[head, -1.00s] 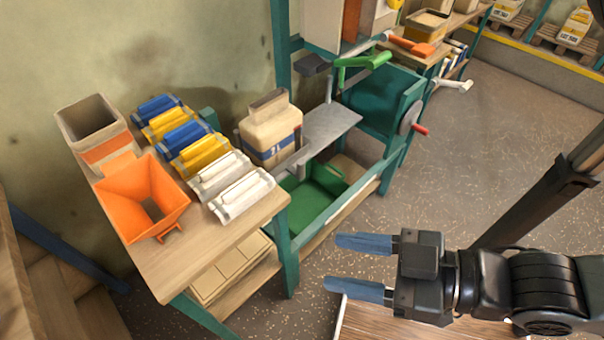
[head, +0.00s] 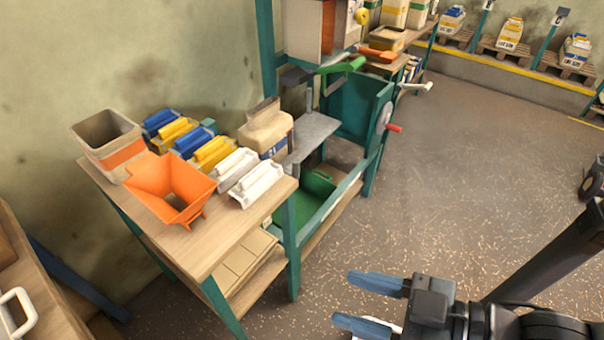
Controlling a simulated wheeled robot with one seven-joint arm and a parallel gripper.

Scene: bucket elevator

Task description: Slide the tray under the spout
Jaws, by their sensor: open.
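A green tray (head: 317,186) sits low inside the teal frame (head: 322,222) of the machine, below a grey metal plate (head: 314,134); its back part is partly hidden by the plate and frame.
A wooden bench (head: 222,228) at left holds an orange hopper (head: 158,186), a tan-and-orange bin (head: 105,140), several coloured packs and a beige jug (head: 266,132). A red-handled crank wheel (head: 383,118) sticks out from the machine's right side.

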